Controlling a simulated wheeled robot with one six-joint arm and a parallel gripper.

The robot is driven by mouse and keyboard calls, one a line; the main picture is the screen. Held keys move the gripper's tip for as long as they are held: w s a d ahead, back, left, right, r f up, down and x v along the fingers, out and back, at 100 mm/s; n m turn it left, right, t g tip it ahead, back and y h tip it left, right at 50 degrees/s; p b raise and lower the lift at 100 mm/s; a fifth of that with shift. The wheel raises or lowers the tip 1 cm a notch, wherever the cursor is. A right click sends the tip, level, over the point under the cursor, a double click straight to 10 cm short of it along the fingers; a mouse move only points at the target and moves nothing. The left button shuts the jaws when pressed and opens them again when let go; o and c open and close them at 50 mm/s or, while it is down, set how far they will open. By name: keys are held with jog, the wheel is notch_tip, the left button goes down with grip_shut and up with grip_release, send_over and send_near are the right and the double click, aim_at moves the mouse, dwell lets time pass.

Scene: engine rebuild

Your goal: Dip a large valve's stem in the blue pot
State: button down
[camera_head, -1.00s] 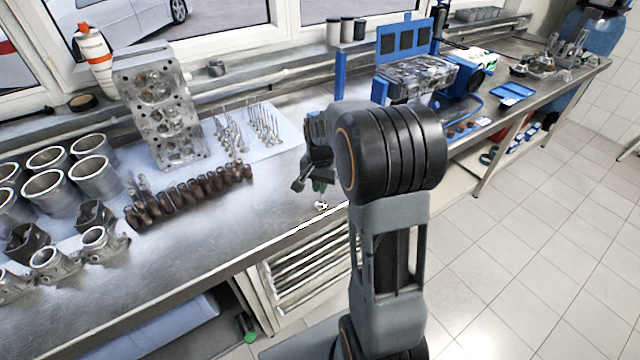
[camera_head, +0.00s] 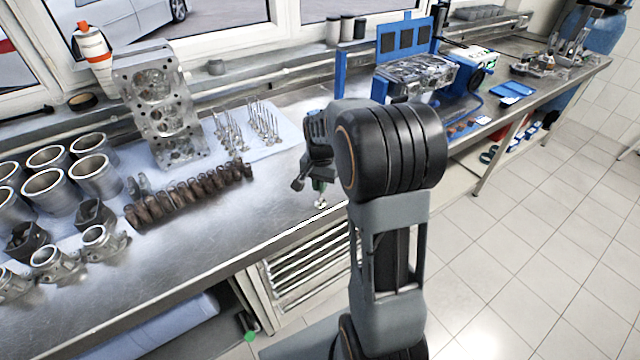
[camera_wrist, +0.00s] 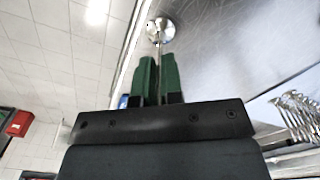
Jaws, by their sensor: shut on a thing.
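My gripper (camera_wrist: 160,90) is shut on the stem of a valve (camera_wrist: 160,30), its green fingers on either side of the stem. The valve's shiny round head points away from the fingers. In the head view the valve (camera_head: 321,204) hangs head down below my gripper (camera_head: 319,187) at the bench's front edge. I cannot tell whether it touches the bench. Several other valves (camera_head: 262,122) stand with stems up on a pale blue cloth, and some show in the wrist view (camera_wrist: 300,108). I cannot make out a blue pot; my arm hides part of the bench.
The metal bench (camera_head: 250,213) is bare left of my gripper. A row of dark brown parts (camera_head: 190,193), a cylinder head (camera_head: 163,115) and metal cylinders (camera_head: 50,188) stand further left. A blue fixture (camera_head: 403,40) stands beyond my arm. Open tiled floor (camera_head: 540,250) lies right.

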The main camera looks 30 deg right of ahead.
jog(key=shift+f+b, duration=0.45)
jog(key=shift+f, duration=0.15)
jog(key=c, duration=1.2)
grip_release()
jog(key=shift+r, duration=0.1)
notch_tip(320, 180, up, 14)
jog(key=s+a+f+n+t, duration=0.1)
jog(key=s+a+n, duration=0.2)
jog(key=s, duration=0.2)
jog(key=s+a+f+n+t, duration=0.1)
jog(key=s+a+f+n, duration=0.1)
jog(key=s, duration=0.3)
jog(key=s+a+f+n+t, duration=0.1)
jog(key=s+a+n+t, duration=0.1)
jog(key=s+a+n, duration=0.2)
jog(key=shift+s+a+f+n, duration=0.15)
jog(key=shift+s+f, duration=0.05)
jog(key=shift+s, duration=0.3)
jog(key=shift+s+a+f+n, duration=0.1)
jog(key=shift+s+f+n, duration=0.05)
jog(key=shift+s, duration=0.35)
